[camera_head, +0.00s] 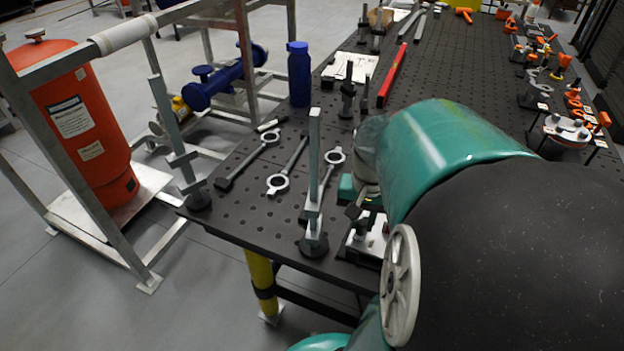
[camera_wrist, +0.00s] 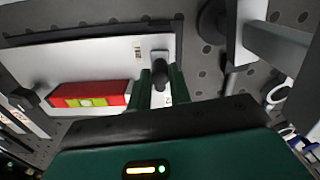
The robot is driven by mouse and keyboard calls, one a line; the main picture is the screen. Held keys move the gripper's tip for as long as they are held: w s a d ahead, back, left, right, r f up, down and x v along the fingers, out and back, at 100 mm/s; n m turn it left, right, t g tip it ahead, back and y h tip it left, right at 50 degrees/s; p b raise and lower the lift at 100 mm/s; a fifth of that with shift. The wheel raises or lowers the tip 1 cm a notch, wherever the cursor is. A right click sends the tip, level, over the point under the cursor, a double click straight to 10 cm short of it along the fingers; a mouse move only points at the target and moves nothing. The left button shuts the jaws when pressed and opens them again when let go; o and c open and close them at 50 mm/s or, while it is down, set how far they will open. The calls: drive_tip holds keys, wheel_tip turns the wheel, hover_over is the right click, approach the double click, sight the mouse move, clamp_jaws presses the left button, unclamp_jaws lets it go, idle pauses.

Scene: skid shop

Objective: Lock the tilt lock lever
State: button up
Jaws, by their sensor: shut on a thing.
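In the wrist view, my gripper (camera_wrist: 162,88) has its two dark green fingers on either side of a small lever with a dark round knob (camera_wrist: 160,68), which I take to be the tilt lock lever. The fingers are shut on it. The lever stands in front of a pale metal plate with a small label. Its lower part is hidden between the fingers and behind my gripper body. In the head view, my teal and black arm covers most of this spot, and the lever cannot be made out there.
A red block with yellow-green labels (camera_wrist: 88,97) lies left of my gripper. A metal upright clamp (camera_head: 314,185) stands on the perforated black table (camera_head: 235,220) close to my arm. Combination wrenches (camera_head: 277,183), a blue bottle (camera_head: 299,75) and a red bar (camera_head: 392,75) are nearby.

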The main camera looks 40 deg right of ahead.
drive_tip(key=shift+w+a, duration=0.1)
drive_tip(key=shift+w, duration=0.3)
drive_tip(key=shift+w, duration=0.4)
drive_tip(key=shift+w, duration=0.45)
idle(0.3)
drive_tip(key=shift+w+d, duration=0.2)
drive_tip(key=shift+w, duration=0.15)
